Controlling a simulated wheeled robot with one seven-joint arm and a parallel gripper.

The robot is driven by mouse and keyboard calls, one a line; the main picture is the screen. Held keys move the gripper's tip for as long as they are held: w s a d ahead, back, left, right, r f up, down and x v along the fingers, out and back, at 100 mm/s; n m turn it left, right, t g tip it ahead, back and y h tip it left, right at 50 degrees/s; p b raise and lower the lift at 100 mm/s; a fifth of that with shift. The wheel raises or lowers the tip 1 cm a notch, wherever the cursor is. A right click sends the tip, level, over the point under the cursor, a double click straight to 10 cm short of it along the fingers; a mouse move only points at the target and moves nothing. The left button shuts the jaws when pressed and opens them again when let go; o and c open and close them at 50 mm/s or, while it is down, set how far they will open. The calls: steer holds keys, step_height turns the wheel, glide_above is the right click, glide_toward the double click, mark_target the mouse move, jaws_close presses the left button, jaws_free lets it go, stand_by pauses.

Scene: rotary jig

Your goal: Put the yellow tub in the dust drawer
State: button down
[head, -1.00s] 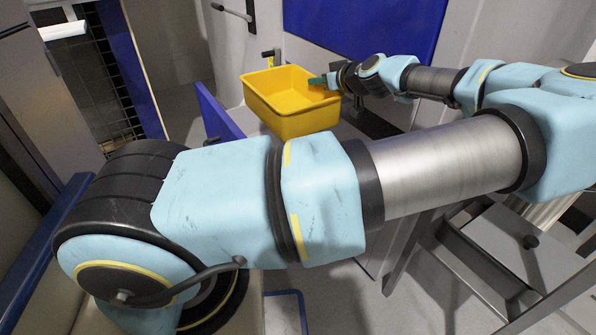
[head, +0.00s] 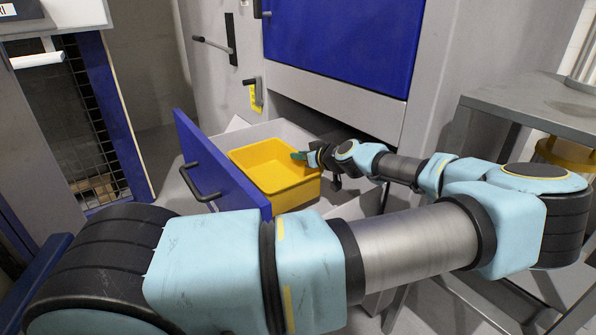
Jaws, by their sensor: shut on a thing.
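The yellow tub (head: 275,172) is an open, empty-looking box, roughly level, within the outline of the open dust drawer. My gripper (head: 301,156) is shut on the tub's right rim. The dust drawer (head: 222,168) is pulled out from the machine, with a blue front panel, a black handle and pale grey walls. The lower part of the tub is partly hidden behind the drawer front and my arm. I cannot tell whether its base touches the drawer floor.
A blue machine door (head: 340,45) stands above the drawer opening. A grey metal table (head: 530,105) is at the right. A black mesh panel (head: 85,120) with a blue post is at the left. My forearm crosses the foreground.

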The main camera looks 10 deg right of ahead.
mark_target(300, 177)
steer(key=shift+f+b, duration=0.3)
steer(key=shift+f, duration=1.45)
steer(key=c, duration=1)
jaws_free()
steer(key=shift+f, duration=0.15)
steer(key=shift+s+d+r, duration=0.1)
steer(key=shift+s+r, duration=0.1)
steer(key=shift+p+v, duration=0.5)
steer(key=shift+v, duration=3)
steer(key=shift+r, duration=0.1)
